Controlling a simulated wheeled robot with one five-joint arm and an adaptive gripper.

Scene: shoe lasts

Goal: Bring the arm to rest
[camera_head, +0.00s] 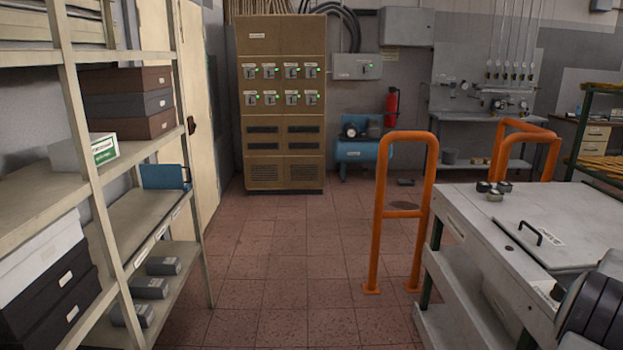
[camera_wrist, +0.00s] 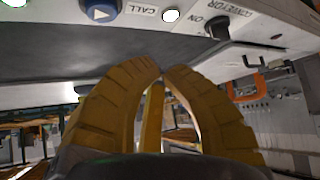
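My gripper (camera_wrist: 162,72) has yellow ribbed fingers that curve inward in the wrist view, and their tips come together with nothing seen between them. A pale control panel (camera_wrist: 200,12) lies beyond the fingertips, with a blue button (camera_wrist: 100,9), a black knob (camera_wrist: 217,27) and labels reading CALL and CONVEYOR ON. I cannot tell how far the tips are from the panel. The gripper does not show in the head view.
Shelving (camera_head: 90,150) with boxes stands at the left. A white workbench (camera_head: 475,225) is at the right, beside an orange rail (camera_head: 379,215). A brown cabinet (camera_head: 282,125) stands at the back. The tiled floor (camera_head: 290,270) between them is clear.

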